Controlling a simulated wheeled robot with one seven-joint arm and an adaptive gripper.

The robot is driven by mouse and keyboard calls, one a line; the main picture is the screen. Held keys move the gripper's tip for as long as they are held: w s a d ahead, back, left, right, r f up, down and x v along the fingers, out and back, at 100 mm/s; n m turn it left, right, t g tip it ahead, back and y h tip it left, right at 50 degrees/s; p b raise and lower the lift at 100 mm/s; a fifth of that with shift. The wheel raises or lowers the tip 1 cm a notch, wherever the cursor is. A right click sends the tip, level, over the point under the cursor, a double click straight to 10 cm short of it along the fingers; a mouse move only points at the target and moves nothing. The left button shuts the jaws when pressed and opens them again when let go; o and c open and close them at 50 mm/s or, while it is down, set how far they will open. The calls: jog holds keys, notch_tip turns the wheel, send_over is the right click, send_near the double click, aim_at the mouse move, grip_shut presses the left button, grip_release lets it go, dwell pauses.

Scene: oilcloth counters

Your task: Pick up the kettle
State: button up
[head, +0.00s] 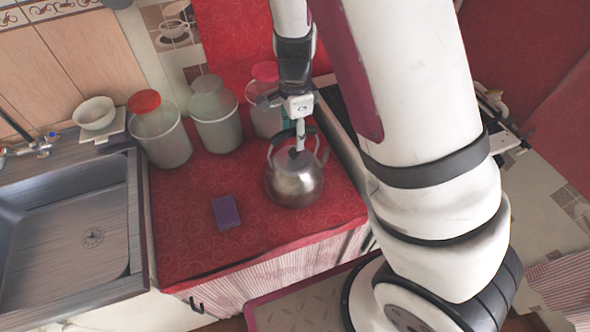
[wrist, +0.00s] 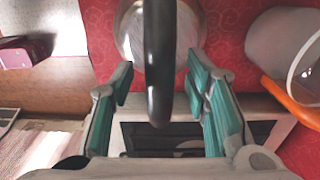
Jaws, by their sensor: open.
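The metal kettle (head: 294,182) stands upright on the red oilcloth counter (head: 190,255), near its right side. Its dark handle arches over the top. My gripper (head: 300,130) is above the kettle, at the handle. In the wrist view the gripper (wrist: 165,85) is open, with a teal-padded finger on each side of the dark handle (wrist: 159,60). I see a gap between each finger and the handle. The kettle's shiny body (wrist: 130,35) shows beyond the fingers. The head view partly hides the handle behind the gripper.
Several canisters stand behind the kettle, including a red-lidded one (head: 160,132) and a grey-lidded one (head: 214,115). A purple block (head: 226,213) lies left of the kettle. The sink (head: 70,225) is further left, with a white bowl (head: 94,112) behind it. The counter's front is clear.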

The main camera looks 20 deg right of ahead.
grip_shut()
